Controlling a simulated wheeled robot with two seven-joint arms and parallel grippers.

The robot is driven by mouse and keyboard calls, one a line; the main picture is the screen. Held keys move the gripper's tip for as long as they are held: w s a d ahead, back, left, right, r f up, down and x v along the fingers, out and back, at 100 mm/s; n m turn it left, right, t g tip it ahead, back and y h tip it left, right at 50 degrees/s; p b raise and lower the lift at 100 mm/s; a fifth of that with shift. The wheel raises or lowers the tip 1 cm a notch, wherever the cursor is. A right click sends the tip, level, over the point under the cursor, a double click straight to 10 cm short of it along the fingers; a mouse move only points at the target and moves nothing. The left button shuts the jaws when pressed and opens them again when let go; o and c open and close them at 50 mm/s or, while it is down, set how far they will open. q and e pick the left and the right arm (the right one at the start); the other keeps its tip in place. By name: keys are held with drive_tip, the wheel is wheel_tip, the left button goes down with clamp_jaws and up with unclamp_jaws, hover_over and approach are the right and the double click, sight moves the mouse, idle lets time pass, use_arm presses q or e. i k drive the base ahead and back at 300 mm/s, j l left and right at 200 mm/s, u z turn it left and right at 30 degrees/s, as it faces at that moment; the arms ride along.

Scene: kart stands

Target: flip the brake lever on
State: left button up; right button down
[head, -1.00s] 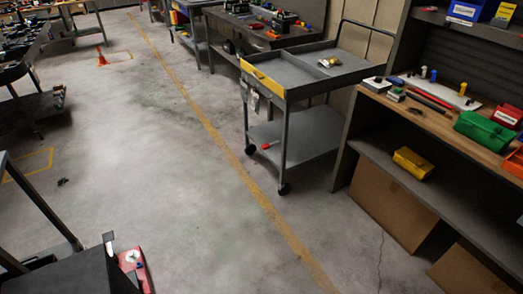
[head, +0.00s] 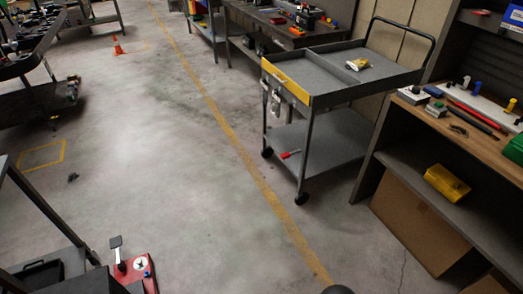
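A red plate (head: 146,283) shows at the bottom left, on or beside a dark stand. An upright lever with a grey paddle-like top (head: 115,242) rises at its left end; it may be the brake lever. A white disc with a dark cross mark (head: 139,264) and a small blue knob (head: 147,274) are also on the plate. The plate's lower part is cut off by the frame edge. Whether the lever is on or off, I cannot tell.
A grey cart (head: 330,140) with a yellow front strip stands right of centre. A wooden-topped workbench (head: 470,140) is at the right. A dark stand (head: 45,210) fills the lower left. An orange cone (head: 117,46) stands far back.

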sight(287, 155)
drive_tip(key=i+l+u, duration=0.1)
drive_tip(key=i+u, duration=0.2)
drive_tip(key=i, duration=0.2)
drive_tip(key=i+l+u, duration=0.25)
drive_tip(key=i, duration=0.3)
